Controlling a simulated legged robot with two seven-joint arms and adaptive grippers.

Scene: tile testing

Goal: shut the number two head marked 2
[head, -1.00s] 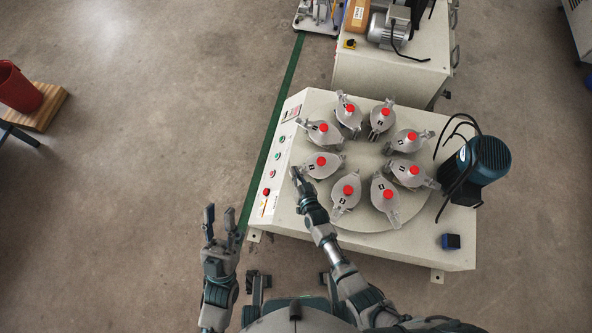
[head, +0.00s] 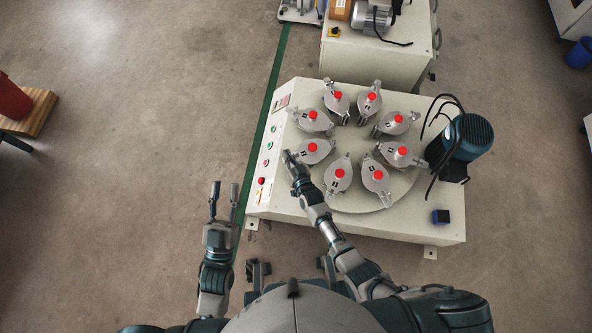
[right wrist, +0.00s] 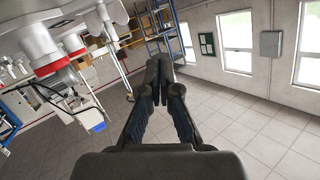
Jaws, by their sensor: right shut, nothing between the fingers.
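Several grey heads with red tops stand in a ring on the round plate (head: 372,206) of the machine. Their black markings are too small for me to read surely, so I cannot tell which head is marked 2. My right gripper (head: 289,156) is shut and empty, beside the left head (head: 316,151), with a front head (head: 339,178) further right. I cannot tell if it touches the left head. In the right wrist view the shut fingers (right wrist: 159,68) show with nothing between them. My left gripper (head: 223,188) is open and empty over the floor, left of the machine.
The machine's panel with buttons (head: 268,163) runs along its left edge. The floor at left is clear up to a red bucket (head: 12,98).

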